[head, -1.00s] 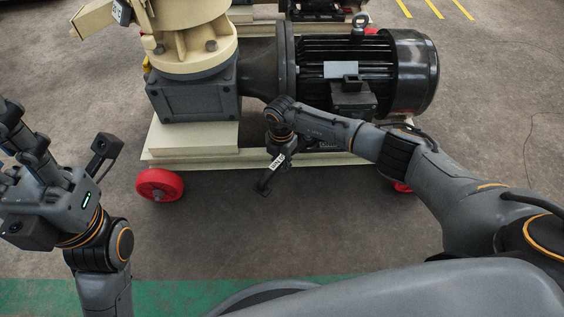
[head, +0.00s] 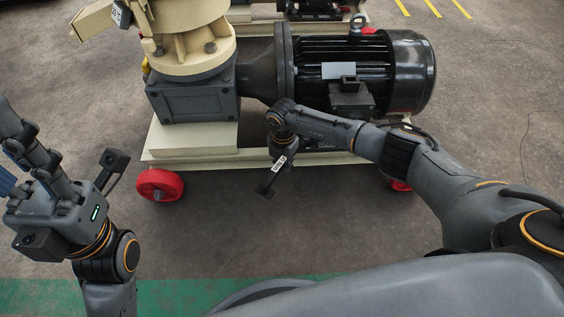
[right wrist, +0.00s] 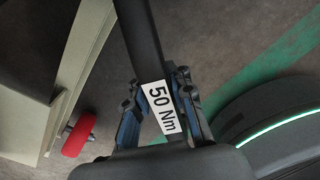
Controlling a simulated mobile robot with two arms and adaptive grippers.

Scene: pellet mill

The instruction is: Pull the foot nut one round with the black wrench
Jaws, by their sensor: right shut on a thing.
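The black wrench (right wrist: 141,35) carries a white "50 Nm" label (right wrist: 160,108). My right gripper (right wrist: 162,95) is shut on it, with blue-padded fingers on either side of the label in the right wrist view. In the head view the label (head: 279,163) shows below my right wrist, at the front edge of the machine base, and a dark bar end hangs lower. I cannot make out the foot nut or the wrench's working end in either view. My left gripper (head: 22,153) is at the left edge, away from the machine, its fingertips partly cut off.
The cream base (head: 196,152) bears a grey gearbox (head: 194,96) and a black motor (head: 405,75). A red wheel (head: 159,185) stands at its front left; it also shows in the right wrist view (right wrist: 78,134). The floor in front is clear, with a green strip (head: 190,293).

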